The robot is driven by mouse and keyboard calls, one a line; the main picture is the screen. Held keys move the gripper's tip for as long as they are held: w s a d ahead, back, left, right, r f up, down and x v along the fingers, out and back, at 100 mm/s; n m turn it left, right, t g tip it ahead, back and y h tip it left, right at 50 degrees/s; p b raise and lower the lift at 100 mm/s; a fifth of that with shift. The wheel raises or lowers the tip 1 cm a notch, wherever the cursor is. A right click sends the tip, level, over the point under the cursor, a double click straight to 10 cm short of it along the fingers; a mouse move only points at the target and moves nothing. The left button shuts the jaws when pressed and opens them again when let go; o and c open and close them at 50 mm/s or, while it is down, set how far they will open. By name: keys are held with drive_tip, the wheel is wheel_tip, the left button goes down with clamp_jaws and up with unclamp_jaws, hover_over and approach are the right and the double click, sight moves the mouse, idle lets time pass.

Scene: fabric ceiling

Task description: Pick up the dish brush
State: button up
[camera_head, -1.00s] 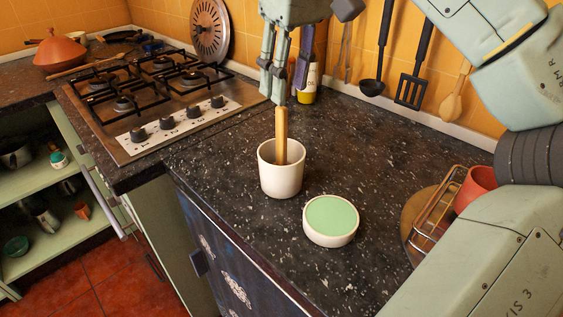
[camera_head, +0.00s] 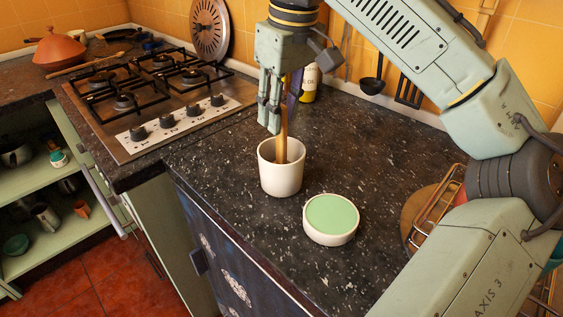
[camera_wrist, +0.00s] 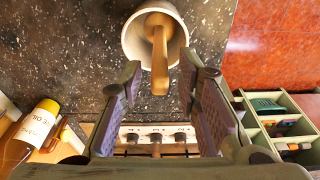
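The dish brush (camera_head: 283,137) stands in a white cup (camera_head: 281,182) on the dark counter, with its wooden handle pointing up. The cup (camera_wrist: 135,38) is beyond the fingertips.
A low round white container with a green top (camera_head: 331,217) stands right of the cup. A gas stove (camera_head: 160,95) is at the left. A wire rack (camera_head: 436,215) is at the right. Utensils hang behind.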

clamp_jaws()
idle(0.4)
